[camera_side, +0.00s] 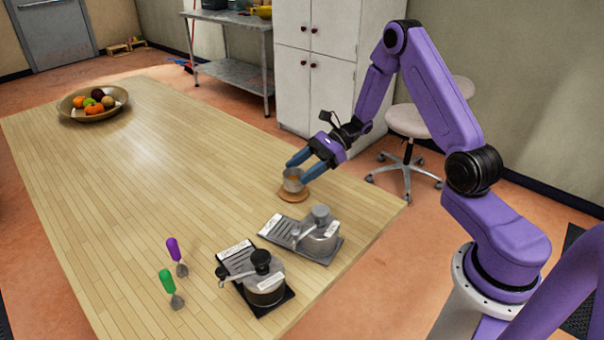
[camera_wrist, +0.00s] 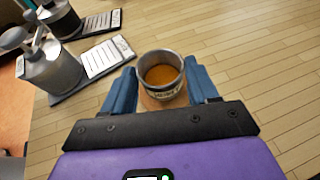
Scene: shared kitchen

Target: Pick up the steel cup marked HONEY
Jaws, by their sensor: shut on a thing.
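The steel cup (camera_wrist: 160,75) sits between the two blue fingers of my gripper (camera_wrist: 163,92) in the wrist view. It has brown-orange contents and a label on its near side, too small to read surely. I cannot tell whether the cup touches the coaster.
Two steel lidded pots with cranks, one silver-topped (camera_side: 320,238) and one black-topped (camera_side: 265,285), stand on dark boards nearer the camera. A purple-handled tool (camera_side: 175,253) and a green-handled tool (camera_side: 169,285) are to their left. A fruit bowl (camera_side: 77,113) is at the far left. The table middle is clear.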

